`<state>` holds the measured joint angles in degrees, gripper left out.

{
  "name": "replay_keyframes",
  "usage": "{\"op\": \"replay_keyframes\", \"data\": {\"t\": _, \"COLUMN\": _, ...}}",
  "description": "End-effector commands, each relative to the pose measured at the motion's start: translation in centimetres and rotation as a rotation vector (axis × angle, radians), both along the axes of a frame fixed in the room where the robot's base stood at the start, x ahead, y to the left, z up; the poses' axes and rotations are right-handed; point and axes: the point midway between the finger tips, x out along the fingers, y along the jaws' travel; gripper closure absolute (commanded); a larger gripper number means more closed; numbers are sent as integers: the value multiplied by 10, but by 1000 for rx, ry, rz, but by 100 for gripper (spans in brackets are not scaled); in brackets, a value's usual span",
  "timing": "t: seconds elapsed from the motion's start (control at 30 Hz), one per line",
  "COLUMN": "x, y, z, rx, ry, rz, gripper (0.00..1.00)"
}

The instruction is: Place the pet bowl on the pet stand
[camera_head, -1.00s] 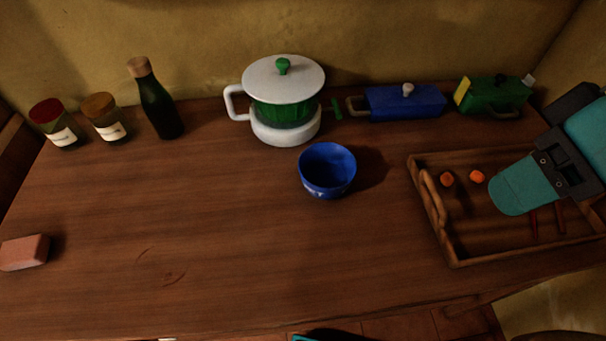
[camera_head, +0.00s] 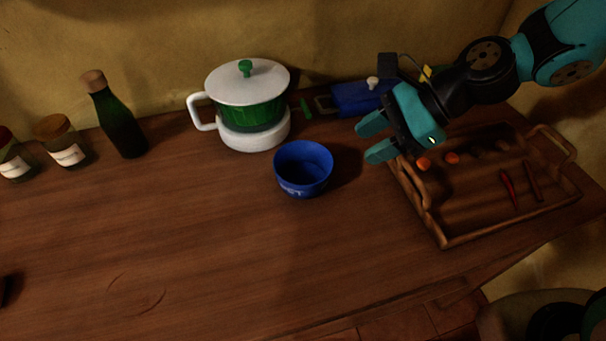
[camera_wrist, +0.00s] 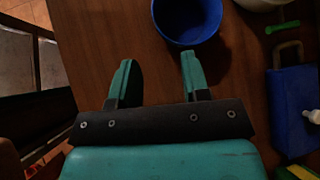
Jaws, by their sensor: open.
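The blue pet bowl (camera_head: 302,168) stands upright and empty on the wooden counter, right of centre. It also shows at the top of the wrist view (camera_wrist: 187,22), beyond my fingertips. My gripper (camera_head: 369,139) is open and empty, above the counter to the right of the bowl, with its fingers pointing left toward it; the fingers also show in the wrist view (camera_wrist: 157,68). A gap remains between the fingers and the bowl. I cannot make out a pet stand in these frames.
A white and green lidded pot (camera_head: 252,110) stands close behind the bowl. A blue box-like container (camera_head: 355,98) is behind my gripper. A wooden tray (camera_head: 440,243) with vegetables lies right. A dark bottle (camera_head: 119,125) and jars (camera_head: 62,143) stand left. The front-left counter is clear.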

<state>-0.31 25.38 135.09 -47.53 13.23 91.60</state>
Motion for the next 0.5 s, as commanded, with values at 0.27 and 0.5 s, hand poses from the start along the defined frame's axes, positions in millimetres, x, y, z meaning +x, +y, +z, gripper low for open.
{"op": "replay_keyframes", "data": {"t": 0.27, "x": -2, "y": 47, "z": -46, "rx": -2, "ry": 2, "rz": 9, "gripper": 57}}
{"op": "replay_keyframes", "data": {"t": 0.5, "x": -2, "y": 70, "z": -68, "rx": -3, "ry": -2, "rz": 7, "gripper": 57}}
